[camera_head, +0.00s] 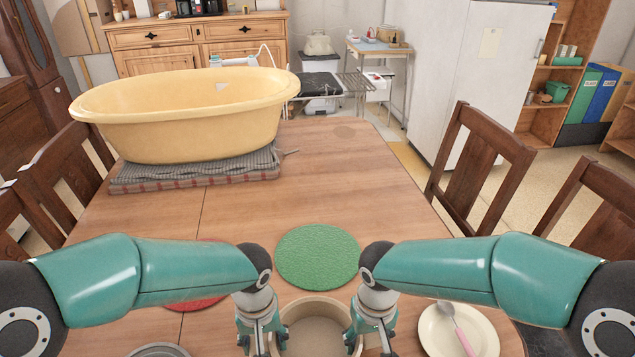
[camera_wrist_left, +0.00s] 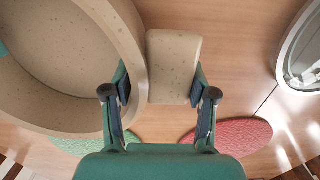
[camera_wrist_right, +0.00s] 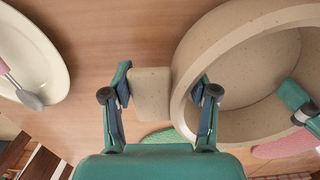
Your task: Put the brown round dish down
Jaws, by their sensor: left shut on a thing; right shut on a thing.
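The brown round dish (camera_head: 316,328) is a beige-brown, speckled, thick-walled bowl at the near side of the table, between my two grippers. Its inside looks empty. My left gripper (camera_head: 261,340) is shut on its left handle, a block on the side wall that shows in the left wrist view (camera_wrist_left: 175,65). My right gripper (camera_head: 373,335) is shut on the opposite handle, which shows in the right wrist view (camera_wrist_right: 150,88). The dish looks about level. I cannot tell whether its base touches the wooden table (camera_head: 370,200).
A round green mat (camera_head: 317,257) lies bare just beyond the dish. A red mat (camera_head: 195,304) is partly hidden by my left arm. A white plate (camera_head: 485,335) with a pink-handled spoon (camera_head: 457,325) stands right. A yellow tub (camera_head: 190,120) sits on folded cloth (camera_head: 195,175) far left.

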